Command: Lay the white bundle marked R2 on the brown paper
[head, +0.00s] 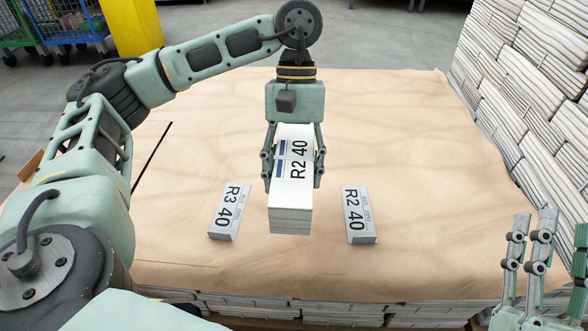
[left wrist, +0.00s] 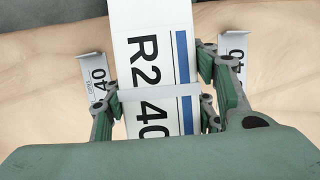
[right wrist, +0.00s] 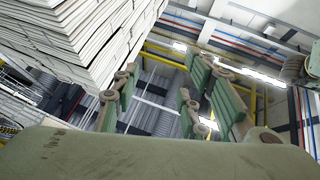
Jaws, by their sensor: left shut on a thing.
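My left gripper (head: 293,172) is shut on the white bundle marked R2 40 (head: 291,190), with its fingers on both sides. The bundle has a blue stripe and a pale strap, and it also shows in the left wrist view (left wrist: 150,20). It appears to be held above the brown paper (head: 400,110), between two grey markers; any gap beneath it is hard to judge. The left marker reads R3 40 (head: 229,212) and the right one R2 40 (head: 358,214). My right gripper (head: 550,230) is open and empty at the lower right; its spread fingers show in the right wrist view (right wrist: 155,100).
Tall stacks of newspapers (head: 530,90) line the right side. More newspaper layers (head: 290,308) lie under the paper's front edge. A yellow post (head: 131,27) and a blue crate (head: 72,18) stand at the back left. The back of the paper is clear.

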